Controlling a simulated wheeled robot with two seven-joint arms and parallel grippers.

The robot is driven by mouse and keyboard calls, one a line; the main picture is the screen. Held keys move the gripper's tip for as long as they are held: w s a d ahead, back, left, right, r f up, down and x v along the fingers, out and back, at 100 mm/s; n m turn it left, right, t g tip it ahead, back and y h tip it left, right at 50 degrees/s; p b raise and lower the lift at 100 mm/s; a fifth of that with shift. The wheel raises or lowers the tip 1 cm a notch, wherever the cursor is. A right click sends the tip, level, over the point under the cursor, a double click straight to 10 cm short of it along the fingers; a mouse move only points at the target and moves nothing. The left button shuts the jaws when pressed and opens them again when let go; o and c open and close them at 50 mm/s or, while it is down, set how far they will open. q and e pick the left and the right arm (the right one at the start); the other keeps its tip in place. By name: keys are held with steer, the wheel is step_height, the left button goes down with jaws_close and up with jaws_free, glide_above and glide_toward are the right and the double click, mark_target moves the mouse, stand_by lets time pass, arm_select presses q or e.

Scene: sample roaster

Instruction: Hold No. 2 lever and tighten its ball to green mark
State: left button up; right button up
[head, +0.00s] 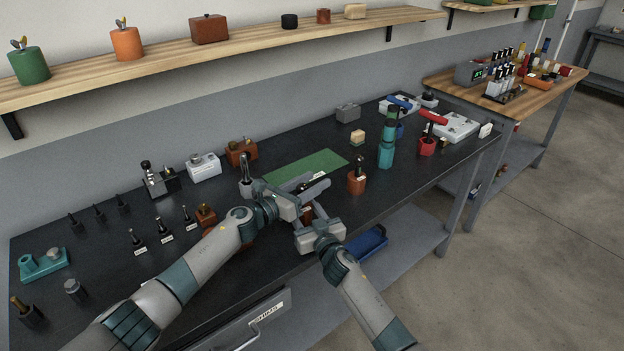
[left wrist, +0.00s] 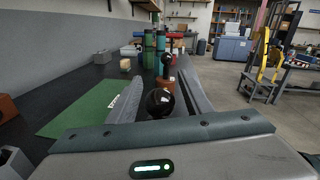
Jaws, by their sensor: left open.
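My left gripper (head: 309,186) is open above the black bench. In the left wrist view a round black ball (left wrist: 160,102) sits between its two spread fingers, with a gap to the fingers. My right gripper (head: 311,215) is low beside the left one, by an orange-brown block (head: 307,212) that is mostly hidden; whether its fingers grip anything is unclear. Another lever stands upright in an orange-brown labelled block (head: 357,183) further right; its dark ball (left wrist: 168,59) shows beyond the near ball. The numbers and any green mark on a lever are not readable.
A green mat (head: 306,167) lies behind the grippers. A teal cylinder (head: 386,150) and a red-handled tool (head: 428,138) stand to the right. Small labelled dark posts (head: 163,230) stand to the left. A blue tray (head: 368,243) sits below the bench's front edge.

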arm_select(q)
steer(key=shift+r, duration=0.15)
step_height(320, 180, up, 10)
steer(key=shift+f, duration=0.2)
stand_by(0.4)
steer(key=s+d+f+n+g+h, duration=0.2)
steer(key=s+d+h, duration=0.1)
steer(key=s+d, duration=0.35)
steer(key=s+d+r+n+t+h, duration=0.1)
steer(key=s+r+n+t+h, duration=0.3)
steer(key=s+r+n, duration=0.65)
steer(key=w+a+f+n+t+y, duration=0.1)
steer(key=a+f+n+t+y, duration=0.3)
steer(key=n+y, duration=0.55)
steer(key=a+f+n+t+y, duration=0.2)
steer(key=a+n+t+y, duration=0.25)
steer(key=n, duration=1.05)
step_height(320, 180, down, 12)
steer(key=a+n+g+y, duration=0.2)
steer(key=n+g+y, duration=0.2)
steer(key=n, duration=0.3)
steer(key=shift+s+a+f+n+g+y, duration=0.15)
steer(key=shift+s+a+n+g+y, duration=0.1)
steer(key=shift+s+n+g+y, duration=0.2)
